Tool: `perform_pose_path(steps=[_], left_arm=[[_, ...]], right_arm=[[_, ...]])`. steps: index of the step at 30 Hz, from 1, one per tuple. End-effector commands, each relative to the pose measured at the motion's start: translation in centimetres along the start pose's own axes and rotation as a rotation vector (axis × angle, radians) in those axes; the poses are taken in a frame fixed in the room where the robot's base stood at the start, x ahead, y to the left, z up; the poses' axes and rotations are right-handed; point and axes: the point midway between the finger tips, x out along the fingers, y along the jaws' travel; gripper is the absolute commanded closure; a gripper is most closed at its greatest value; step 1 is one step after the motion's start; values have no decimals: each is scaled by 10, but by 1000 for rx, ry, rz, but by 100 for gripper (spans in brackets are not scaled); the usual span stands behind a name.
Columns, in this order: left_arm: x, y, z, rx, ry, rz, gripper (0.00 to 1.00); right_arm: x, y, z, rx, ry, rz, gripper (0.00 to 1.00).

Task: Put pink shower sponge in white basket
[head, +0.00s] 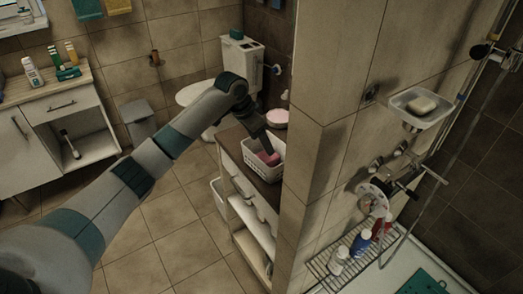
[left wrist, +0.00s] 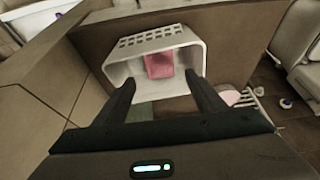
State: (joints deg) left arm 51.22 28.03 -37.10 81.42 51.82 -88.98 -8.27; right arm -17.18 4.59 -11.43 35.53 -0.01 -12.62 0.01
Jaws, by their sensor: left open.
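The white basket (head: 264,173) stands on the brown-topped cabinet, beside the tiled wall edge. The pink sponge (head: 269,158) lies inside it. In the left wrist view, the basket (left wrist: 190,54) has a row of slots along its wall, and the sponge (left wrist: 160,65) rests inside as a pink block. No contact between fingers and sponge can be made out. My right gripper is not in view.
A round light pink object (head: 278,117) sits on the cabinet behind the basket. A tiled wall corner (head: 312,170) stands close on the right. A toilet (head: 195,95) is behind. A wire rack with bottles (head: 339,262) and a soap dish (head: 420,106) are at right.

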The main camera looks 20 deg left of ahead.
Motion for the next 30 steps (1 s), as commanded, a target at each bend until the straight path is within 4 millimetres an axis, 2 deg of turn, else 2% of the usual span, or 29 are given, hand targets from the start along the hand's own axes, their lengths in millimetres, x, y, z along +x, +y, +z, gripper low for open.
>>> perform_pose_path(steps=[4,9,30], left_arm=[[-20,-1,0,0,1,-1,36],[-32,0,0,0,1,0,36],[-34,0,0,0,-1,0,36]], right_arm=[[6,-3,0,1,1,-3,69],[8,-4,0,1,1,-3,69],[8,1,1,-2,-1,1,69]])
